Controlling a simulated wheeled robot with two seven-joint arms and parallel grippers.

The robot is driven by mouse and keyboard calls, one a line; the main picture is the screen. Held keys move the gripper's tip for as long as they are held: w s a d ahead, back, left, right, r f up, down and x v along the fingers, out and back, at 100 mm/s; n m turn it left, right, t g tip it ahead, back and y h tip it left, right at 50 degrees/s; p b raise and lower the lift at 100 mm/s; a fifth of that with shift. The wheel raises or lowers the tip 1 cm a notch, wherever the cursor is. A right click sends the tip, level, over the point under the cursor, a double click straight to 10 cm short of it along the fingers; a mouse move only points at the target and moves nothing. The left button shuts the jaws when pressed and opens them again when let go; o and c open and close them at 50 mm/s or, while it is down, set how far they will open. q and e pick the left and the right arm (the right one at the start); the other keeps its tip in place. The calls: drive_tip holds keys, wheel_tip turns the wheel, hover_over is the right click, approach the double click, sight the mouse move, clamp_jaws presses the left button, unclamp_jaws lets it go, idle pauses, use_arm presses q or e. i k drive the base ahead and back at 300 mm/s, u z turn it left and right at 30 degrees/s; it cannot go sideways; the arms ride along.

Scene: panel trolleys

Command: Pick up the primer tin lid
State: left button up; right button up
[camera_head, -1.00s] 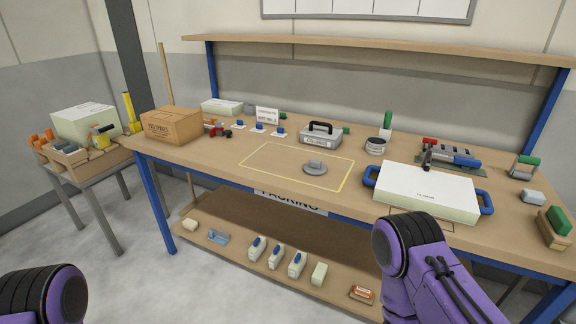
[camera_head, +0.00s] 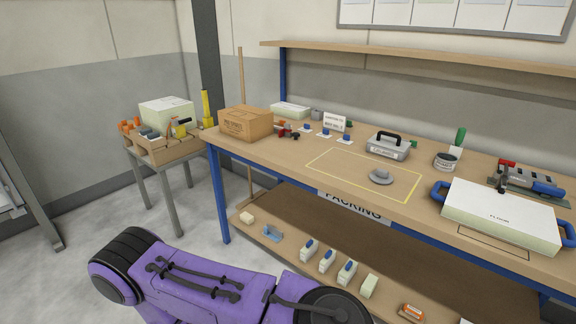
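A round grey lid with a raised knob (camera_head: 381,177) lies flat on the packing bench (camera_head: 290,160), inside the right part of a yellow taped rectangle. It looks like the primer tin lid, though no writing on it can be read. A round tin with a pale label (camera_head: 446,162) stands behind it to the right; the label is too small to read. A purple arm of mine crosses the bottom of the view, below and in front of the bench, well apart from the lid. Neither of my grippers shows.
A grey case with a black handle (camera_head: 388,147) stands behind the lid. A white case with blue handles (camera_head: 502,215) lies to its right. A cardboard box (camera_head: 246,123) stands at the bench's left end. The lower shelf (camera_head: 300,235) holds several small items.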

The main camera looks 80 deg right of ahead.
sight(380, 176)
drive_tip(key=u, duration=0.45)
drive_tip(key=k, duration=2)
drive_tip(key=z, duration=1.85)
